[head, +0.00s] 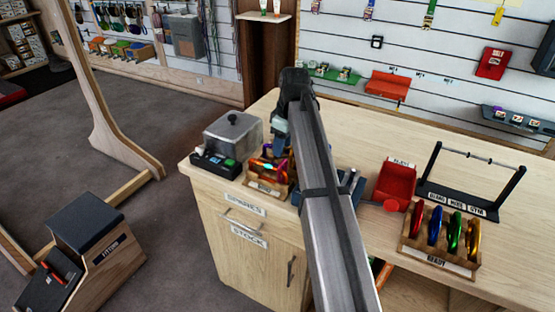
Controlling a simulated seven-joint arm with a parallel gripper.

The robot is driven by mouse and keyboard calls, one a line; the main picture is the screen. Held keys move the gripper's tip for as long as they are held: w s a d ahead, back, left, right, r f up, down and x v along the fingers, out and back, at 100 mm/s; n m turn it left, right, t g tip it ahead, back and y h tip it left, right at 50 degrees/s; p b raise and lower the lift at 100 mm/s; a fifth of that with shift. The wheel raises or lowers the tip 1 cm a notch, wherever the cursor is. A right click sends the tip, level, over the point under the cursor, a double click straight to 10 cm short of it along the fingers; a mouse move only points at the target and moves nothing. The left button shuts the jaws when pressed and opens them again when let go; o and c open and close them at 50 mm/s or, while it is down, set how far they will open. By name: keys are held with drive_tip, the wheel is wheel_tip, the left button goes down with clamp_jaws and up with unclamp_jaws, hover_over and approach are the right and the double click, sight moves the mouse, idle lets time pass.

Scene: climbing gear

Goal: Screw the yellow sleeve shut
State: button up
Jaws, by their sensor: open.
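A wooden rack (268,188) on the bench's left part holds several coloured carabiners (267,166), with orange and purple showing. My arm partly covers it. My gripper (281,150) points down at this rack, behind my arm link, and is open; its fingertips are small and mostly hidden. I cannot make out the yellow sleeve or whether a finger touches it. A second rack marked READY (437,262) at the right holds several carabiners (440,228) in red, blue, green and orange, standing upright.
A grey lidded box (233,136) stands left of the first rack, beside a small black device (214,163). A red bin (395,187) and a black frame with a bar (472,182) stand to the right. The bench top behind them is clear.

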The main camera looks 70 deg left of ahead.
drive_tip(key=shift+w+a, duration=0.45)
idle(0.3)
drive_tip(key=shift+f, duration=1.35)
drive_tip(key=shift+s+d, duration=0.1)
drive_tip(key=shift+s+d, duration=0.4)
drive_tip(key=shift+d, duration=0.05)
